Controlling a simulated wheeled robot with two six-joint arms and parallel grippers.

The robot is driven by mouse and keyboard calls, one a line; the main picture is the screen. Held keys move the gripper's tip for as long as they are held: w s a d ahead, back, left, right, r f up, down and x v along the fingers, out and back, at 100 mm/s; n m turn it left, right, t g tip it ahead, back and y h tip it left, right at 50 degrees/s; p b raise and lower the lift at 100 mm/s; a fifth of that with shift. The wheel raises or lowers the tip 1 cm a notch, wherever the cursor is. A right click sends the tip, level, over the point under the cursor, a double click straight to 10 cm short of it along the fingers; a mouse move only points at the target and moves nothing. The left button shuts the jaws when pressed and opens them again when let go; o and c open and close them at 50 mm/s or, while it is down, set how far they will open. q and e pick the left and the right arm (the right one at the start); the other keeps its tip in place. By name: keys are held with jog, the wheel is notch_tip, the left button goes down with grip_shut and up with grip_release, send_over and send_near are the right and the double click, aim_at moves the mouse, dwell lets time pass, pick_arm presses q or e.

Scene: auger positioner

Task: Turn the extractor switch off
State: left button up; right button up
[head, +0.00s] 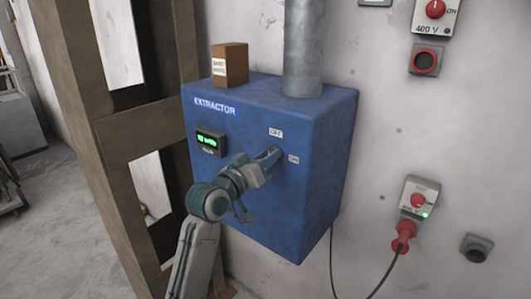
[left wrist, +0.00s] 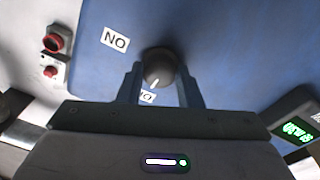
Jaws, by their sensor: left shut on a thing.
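The extractor switch is a dark round knob (left wrist: 158,68) on the front of the blue extractor box (head: 240,225). My left gripper (head: 270,157) is at the knob, and its two fingers (left wrist: 160,85) are shut on the knob's sides. In the left wrist view, the picture is upside down. The ON label (left wrist: 115,38) lies up and left of the knob there. A second label (left wrist: 147,97), partly hidden, lies below it. The knob's white mark points down toward that second label. In the head view, the OFF label (head: 276,132) is above the gripper. My right gripper is not in view.
A lit green display (head: 209,142) is left of the switch. A small brown box (head: 230,63) and a grey pipe (head: 305,45) are on top of the extractor box. A red plug (head: 403,236) with a cable is at right. A brown frame (head: 110,130) stands left.

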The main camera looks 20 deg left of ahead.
pick_arm(q)
jog(key=shift+r+n, duration=0.15)
jog(key=shift+n, duration=0.25)
jog(key=o, duration=0.8)
jog(key=shift+o, duration=0.7)
jog(key=shift+w+d, duration=0.1)
jog(key=shift+w, duration=0.05)
jog(key=b+v, duration=0.4)
jog(key=v, duration=0.6)
jog(key=shift+s, duration=0.35)
